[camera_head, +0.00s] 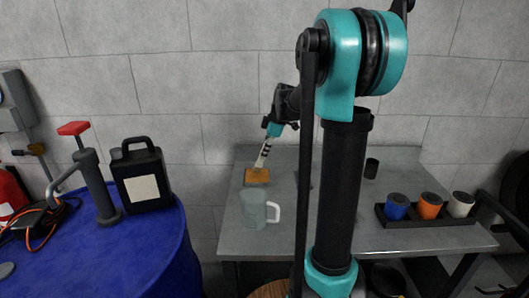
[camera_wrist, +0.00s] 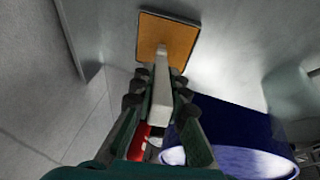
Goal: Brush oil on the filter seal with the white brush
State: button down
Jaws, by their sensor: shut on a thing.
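My gripper (camera_wrist: 157,95) is shut on the pale handle of the white brush (camera_wrist: 161,62). In the head view the brush (camera_head: 263,156) slants down from my gripper (camera_head: 269,140) over the bench. Its lower end is at an amber square pad (camera_head: 256,177) on the left part of the bench; whether it touches is hard to tell. In the wrist view the brush end overlaps the dark-rimmed amber pad (camera_wrist: 176,38). Blue (camera_head: 396,208), orange (camera_head: 429,207) and white (camera_head: 460,206) cylinders with dark tops stand at the right; I cannot tell which thing bears the filter seal.
A translucent mug (camera_head: 253,210) stands just in front of the pad. The cylinders sit in a black tray (camera_head: 425,222). A small dark cylinder (camera_head: 371,168) stands farther back. Left of the grey bench (camera_head: 330,238), a blue drum (camera_head: 120,250) bears a black jug (camera_head: 142,177) and a pump (camera_head: 97,185).

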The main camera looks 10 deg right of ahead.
jog(key=shift+f, duration=0.55)
dwell(1.3)
jog(key=shift+r, duration=0.1)
jog(key=shift+r, duration=3.45)
